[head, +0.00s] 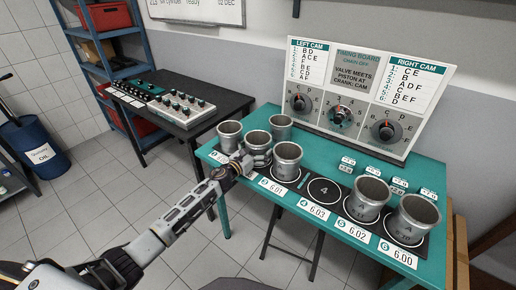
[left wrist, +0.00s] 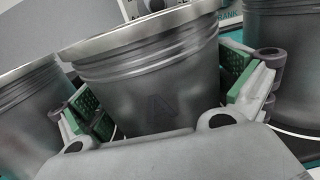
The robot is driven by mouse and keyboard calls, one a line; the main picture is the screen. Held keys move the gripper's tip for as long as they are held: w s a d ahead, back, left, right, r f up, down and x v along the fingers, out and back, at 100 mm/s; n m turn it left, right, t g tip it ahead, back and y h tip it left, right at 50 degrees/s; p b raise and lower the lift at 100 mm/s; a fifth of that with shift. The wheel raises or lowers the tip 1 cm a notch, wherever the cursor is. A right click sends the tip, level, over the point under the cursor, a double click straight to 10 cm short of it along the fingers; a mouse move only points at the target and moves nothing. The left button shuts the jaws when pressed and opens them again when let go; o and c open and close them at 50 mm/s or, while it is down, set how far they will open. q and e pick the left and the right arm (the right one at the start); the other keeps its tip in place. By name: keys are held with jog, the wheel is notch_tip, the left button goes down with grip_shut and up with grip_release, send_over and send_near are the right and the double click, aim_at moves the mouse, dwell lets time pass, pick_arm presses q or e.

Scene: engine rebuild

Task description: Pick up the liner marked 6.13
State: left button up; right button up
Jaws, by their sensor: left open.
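Several grey metal liners stand upright on the teal bench. My left gripper (head: 250,162) is at the front of one liner (head: 257,141) in the left group. In the left wrist view its open green-padded fingers (left wrist: 165,100) stand on either side of a liner (left wrist: 150,75) with a faint dark letter, perhaps an A. I cannot tell whether the pads touch it. Neighbouring liners stand left (head: 230,135) and right (head: 286,161) of it. I can read no 6.13 mark; the label nearest the gripper is hidden. My right gripper is not in view.
Labels read 6.01, 6.03, 6.02 and 6.00 along the bench (head: 300,226) front. Spot 4 (head: 324,191) is empty. Two liners (head: 369,198) (head: 414,217) stand at the right, another (head: 280,127) behind. The timing board (head: 365,95) rises at the back.

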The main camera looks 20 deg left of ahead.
aim_at(258, 134)
pick_arm(q)
jog(key=shift+c, duration=1.7)
jog(key=c, duration=0.5)
jog(key=shift+r, duration=0.1)
jog(key=shift+c, duration=0.7)
jog(key=shift+r, duration=0.45)
jog(key=shift+r+p, duration=0.4)
jog(key=shift+r, duration=0.25)
notch_tip(258, 134, up, 5)
jog(key=shift+p, duration=0.9)
jog(key=shift+r+p, duration=0.45)
jog(key=shift+r, duration=0.95)
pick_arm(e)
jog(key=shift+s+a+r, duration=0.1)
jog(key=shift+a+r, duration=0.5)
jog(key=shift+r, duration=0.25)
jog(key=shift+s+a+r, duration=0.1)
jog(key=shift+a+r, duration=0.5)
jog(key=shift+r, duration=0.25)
